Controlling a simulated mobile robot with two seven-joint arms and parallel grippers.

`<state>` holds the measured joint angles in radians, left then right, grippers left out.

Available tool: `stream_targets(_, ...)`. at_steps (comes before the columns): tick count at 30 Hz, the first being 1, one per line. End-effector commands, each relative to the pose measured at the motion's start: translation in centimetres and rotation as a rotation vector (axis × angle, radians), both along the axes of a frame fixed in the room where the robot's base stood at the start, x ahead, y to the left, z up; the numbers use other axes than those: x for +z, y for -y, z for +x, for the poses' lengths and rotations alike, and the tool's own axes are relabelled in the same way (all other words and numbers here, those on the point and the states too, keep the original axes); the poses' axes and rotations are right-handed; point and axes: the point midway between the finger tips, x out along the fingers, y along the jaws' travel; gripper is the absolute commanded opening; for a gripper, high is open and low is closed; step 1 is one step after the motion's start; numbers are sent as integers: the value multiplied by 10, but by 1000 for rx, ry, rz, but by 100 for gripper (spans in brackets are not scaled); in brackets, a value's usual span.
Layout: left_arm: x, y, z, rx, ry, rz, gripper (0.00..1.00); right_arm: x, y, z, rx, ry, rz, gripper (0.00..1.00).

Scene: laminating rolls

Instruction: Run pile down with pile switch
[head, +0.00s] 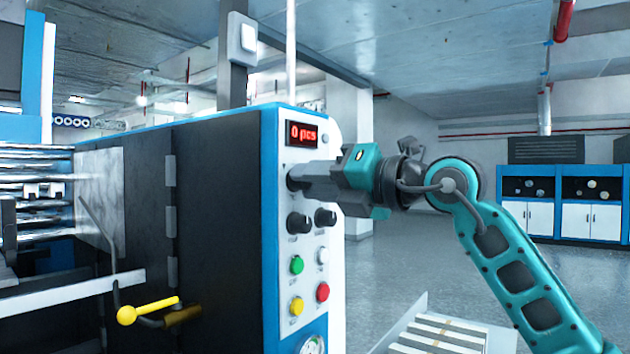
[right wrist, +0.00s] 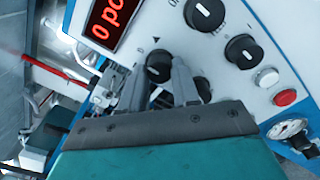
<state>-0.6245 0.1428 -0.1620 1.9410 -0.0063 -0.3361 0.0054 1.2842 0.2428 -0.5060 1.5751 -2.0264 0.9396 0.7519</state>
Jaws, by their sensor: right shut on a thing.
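The control panel (head: 310,250) has a red display (head: 302,133) reading "0 pcs". My right gripper (head: 300,178) reaches the panel from the right, just below the display. In the right wrist view its two fingers stand on either side of the upper-left black knob (right wrist: 158,66), which I take for the pile switch; its label is not readable. The gripper is shut on this knob, and the fingers hide part of it. In the head view the gripper mostly covers the knob. My left gripper is not in view.
Below are two more black knobs (head: 298,222), then green, white, yellow and red buttons (head: 323,292) and a gauge (head: 312,344). A yellow-handled lever (head: 148,310) sticks out at left. A pale slatted stand (head: 440,330) is low right. Open floor lies behind; blue cabinets (head: 555,200) stand far right.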

Motion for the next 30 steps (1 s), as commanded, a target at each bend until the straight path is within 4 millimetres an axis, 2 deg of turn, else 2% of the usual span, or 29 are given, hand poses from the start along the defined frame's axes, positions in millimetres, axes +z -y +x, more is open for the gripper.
stream_targets(15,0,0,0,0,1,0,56,0,0,0,0,-18,13,0)
stream_targets(16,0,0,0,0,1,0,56,0,0,0,0,-18,13,32)
stream_targets(24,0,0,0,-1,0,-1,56,0,0,0,0,-17,12,56)
stream_targets(30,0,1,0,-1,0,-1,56,0,0,0,0,-17,12,56)
